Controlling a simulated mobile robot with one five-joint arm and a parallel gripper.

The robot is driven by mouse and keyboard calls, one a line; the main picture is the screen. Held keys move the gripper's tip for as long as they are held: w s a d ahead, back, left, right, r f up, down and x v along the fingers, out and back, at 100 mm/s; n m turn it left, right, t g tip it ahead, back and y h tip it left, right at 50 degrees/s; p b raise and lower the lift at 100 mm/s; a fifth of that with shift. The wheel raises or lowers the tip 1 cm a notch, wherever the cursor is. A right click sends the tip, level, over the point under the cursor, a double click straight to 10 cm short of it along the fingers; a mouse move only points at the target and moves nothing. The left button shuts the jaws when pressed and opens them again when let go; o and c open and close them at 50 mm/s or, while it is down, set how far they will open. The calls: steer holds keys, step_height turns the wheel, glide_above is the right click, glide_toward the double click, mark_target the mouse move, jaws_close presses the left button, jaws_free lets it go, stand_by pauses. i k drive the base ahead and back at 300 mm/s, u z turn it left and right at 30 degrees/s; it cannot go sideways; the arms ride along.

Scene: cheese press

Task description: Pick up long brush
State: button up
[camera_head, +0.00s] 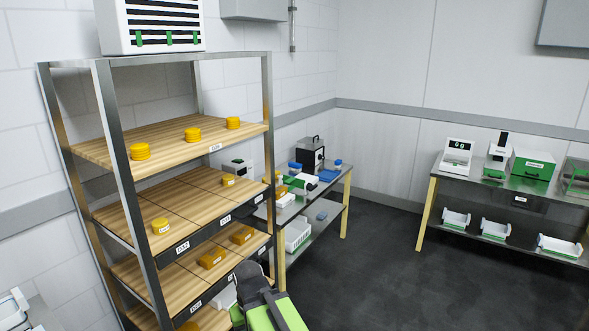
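I cannot make out a long brush in this view. My arm shows at the bottom centre as a green and black shape in front of the shelf rack's lower right corner. Its dark end, apparently my gripper (248,277), is seen from behind. The fingertips are not clear, so I cannot tell whether it is open or shut. Small blue items (328,175) lie on the far corner table (308,208), too small to identify.
A metal rack (107,110) with wooden shelves holds yellow cheeses (140,151) at left. A second table (437,190) at right bears a scale (457,152), a microscope-like device (499,147) and a green box (532,164). Dark floor (400,285) between them is free.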

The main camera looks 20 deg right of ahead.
mark_target(293, 166)
steer(key=z, duration=1.4)
steer(key=i, duration=6.25)
steer(key=u, duration=2.4)
